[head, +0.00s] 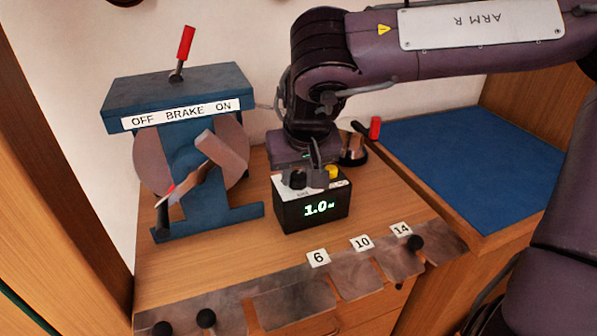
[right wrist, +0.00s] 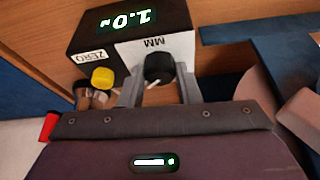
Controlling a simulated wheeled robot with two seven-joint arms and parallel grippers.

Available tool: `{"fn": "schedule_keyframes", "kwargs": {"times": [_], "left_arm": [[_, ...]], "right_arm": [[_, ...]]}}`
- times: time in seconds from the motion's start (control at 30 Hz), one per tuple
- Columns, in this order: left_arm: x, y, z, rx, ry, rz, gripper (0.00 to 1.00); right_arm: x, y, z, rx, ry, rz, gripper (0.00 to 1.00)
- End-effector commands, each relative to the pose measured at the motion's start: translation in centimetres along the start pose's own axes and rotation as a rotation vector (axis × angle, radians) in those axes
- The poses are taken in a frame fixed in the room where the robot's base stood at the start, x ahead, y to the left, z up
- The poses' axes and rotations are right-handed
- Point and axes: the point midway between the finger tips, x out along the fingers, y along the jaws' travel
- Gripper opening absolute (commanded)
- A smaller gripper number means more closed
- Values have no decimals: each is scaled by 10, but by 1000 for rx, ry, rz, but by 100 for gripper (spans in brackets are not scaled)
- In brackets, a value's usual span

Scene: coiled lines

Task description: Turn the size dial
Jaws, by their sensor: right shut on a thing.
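The size dial is a black knob with a white pointer line, beside the MM label on a small black box (head: 312,212). It shows in the right wrist view (right wrist: 159,66) between the fingers and partly in the head view (head: 294,179). The box's display reads 1.0. My right gripper (head: 307,176) comes down from above and is shut on the dial, with one finger on each side of it in the right wrist view (right wrist: 160,86). In the head view a finger hides part of the dial. My left gripper is not in view.
A yellow button (head: 331,172) is close beside my right gripper on the box. A blue brake stand (head: 180,92) with a red-handled lever stands left. A metal strip (head: 290,295) with plates marked 6, 10 and 14 runs along the front. A blue mat (head: 460,150) lies right.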

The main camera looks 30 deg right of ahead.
Motion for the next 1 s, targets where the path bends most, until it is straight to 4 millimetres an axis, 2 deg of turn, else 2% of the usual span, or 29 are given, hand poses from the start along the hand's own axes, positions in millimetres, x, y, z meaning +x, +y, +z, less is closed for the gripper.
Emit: {"fn": "schedule_keyframes", "kwargs": {"times": [0.07,0.1,0.23,0.57,1.0], "left_arm": [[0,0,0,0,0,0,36],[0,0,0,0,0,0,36],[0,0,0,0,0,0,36],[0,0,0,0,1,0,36],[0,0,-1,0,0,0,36]], "right_arm": [[0,0,0,1,1,0,7],[0,0,0,1,1,0,34],[0,0,0,1,0,0,51],[-3,0,0,0,1,-1,52],[-68,0,-1,-1,4,0,52]]}}
